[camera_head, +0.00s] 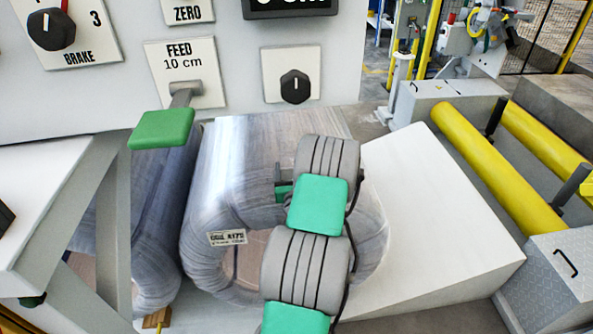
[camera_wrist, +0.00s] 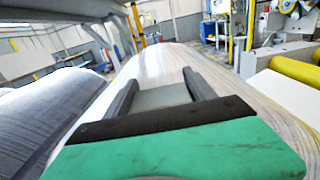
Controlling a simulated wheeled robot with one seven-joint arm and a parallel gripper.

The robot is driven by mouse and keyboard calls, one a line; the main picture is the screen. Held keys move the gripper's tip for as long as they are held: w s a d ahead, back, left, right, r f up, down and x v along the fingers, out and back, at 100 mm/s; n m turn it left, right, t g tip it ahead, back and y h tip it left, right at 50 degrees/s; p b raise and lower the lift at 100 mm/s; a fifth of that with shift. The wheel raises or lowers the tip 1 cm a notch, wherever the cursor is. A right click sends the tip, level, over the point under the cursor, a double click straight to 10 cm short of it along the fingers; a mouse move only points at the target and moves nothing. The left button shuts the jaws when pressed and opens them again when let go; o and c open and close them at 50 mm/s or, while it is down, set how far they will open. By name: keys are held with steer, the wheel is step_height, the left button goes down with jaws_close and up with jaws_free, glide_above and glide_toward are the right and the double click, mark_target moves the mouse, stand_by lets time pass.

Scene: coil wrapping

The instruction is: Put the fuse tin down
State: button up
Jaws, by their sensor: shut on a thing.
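My gripper (camera_wrist: 160,79) has its two dark fingers on either side of a flat grey thing (camera_wrist: 162,98), which I take to be the fuse tin. The jaws are shut on it. The gripper is over the pale top of the wrapped coil (camera_wrist: 165,58). I cannot tell whether the tin touches the coil. In the head view, only a dark bit of my gripper (camera_head: 279,171) shows left of my grey and green wrist, in front of the coil (camera_head: 228,165). My arm hides the tin there.
A control panel (camera_head: 225,95) with a brake knob and a green-ended feed lever (camera_head: 162,128) stands close on the left. Another wrapped coil (camera_head: 150,205) lies left. A white sloped block (camera_head: 440,205) and yellow rollers (camera_head: 495,165) are on the right.

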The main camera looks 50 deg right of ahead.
steer(key=o, duration=1.1)
steer(key=shift+s+a+f, duration=0.2)
steer(key=shift+a+f, duration=0.05)
steer(key=shift+f, duration=0.05)
steer(key=o, duration=0.4)
steer(key=shift+r, duration=0.2)
steer(key=shift+a, duration=0.1)
steer(key=shift+s, duration=0.1)
